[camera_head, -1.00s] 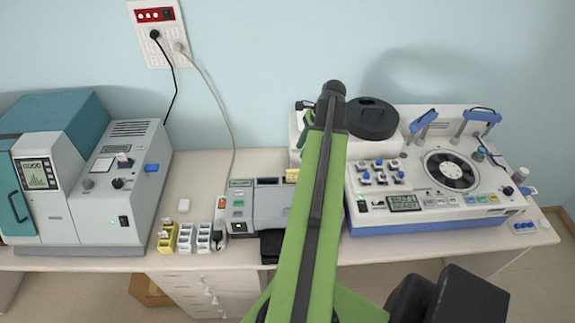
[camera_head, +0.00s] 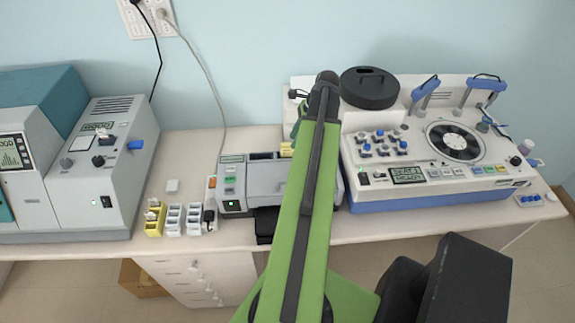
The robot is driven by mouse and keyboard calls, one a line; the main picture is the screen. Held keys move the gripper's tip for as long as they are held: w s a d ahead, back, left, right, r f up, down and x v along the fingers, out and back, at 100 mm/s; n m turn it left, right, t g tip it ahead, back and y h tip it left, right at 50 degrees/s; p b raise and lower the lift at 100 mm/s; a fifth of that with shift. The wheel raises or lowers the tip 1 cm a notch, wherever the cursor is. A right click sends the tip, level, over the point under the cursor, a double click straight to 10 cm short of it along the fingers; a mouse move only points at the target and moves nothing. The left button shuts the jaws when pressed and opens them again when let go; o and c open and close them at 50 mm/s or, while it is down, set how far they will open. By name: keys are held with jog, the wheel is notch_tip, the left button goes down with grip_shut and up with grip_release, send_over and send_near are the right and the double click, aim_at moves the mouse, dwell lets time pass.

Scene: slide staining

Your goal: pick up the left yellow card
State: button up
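A small yellow piece (camera_head: 287,149) shows at the back edge of the grey device (camera_head: 233,182), just left of my green arm. It may be a yellow card, but my arm covers what lies to its right, so I cannot tell whether there is a second one. My green arm reaches up the middle of the view, over the right part of the grey device. The fingers of my gripper cannot be made out in this view.
A yellow rack (camera_head: 154,222) and white racks (camera_head: 174,222) stand left of the device. A grey and teal machine (camera_head: 100,205) fills the left. A white and blue machine (camera_head: 440,195) stands on the right.

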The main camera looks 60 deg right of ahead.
aim_at(289, 148)
jog(key=shift+w+f, duration=0.1)
jog(key=shift+f, duration=0.1)
jog(key=b+x, duration=0.4)
jog(key=x, duration=0.1)
jog(key=shift+a+f+b, duration=0.15)
jog(key=shift+a+b, duration=0.1)
jog(key=shift+b, duration=0.1)
jog(key=shift+r, duration=0.2)
grip_shut()
